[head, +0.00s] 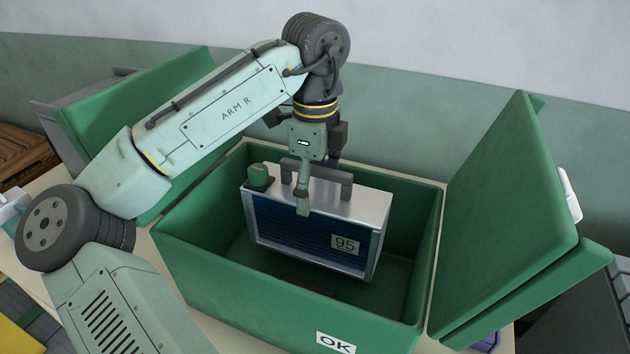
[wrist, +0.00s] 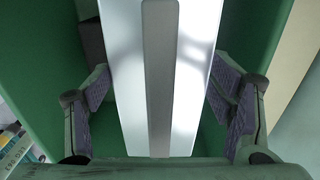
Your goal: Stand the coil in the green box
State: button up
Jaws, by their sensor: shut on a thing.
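The coil (head: 305,235) is a silver-framed block with dark blue fins, a "95" label, a dark handle and a green knob on top. It is upright inside the open green box (head: 270,305), whose front wall carries an "OK" label. My gripper (head: 303,200) is above it, with one finger down the coil's front face. In the wrist view my gripper's fingers (wrist: 165,110) flank the coil's silver top (wrist: 190,75), with the grey handle bar between them. The coil's underside seems a little above the box floor, but I cannot tell for sure.
The box's green flaps stand open at left (head: 130,125) and right (head: 510,225). A dark patch (head: 308,287) shows on the box floor in front of the coil. Floor room is visible around the coil. A wooden crate (head: 25,155) is at far left.

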jog(key=shift+f+b, duration=2.7)
jog(key=shift+f, duration=0.6)
jog(key=o, duration=1.8)
jog(key=shift+c, duration=0.2)
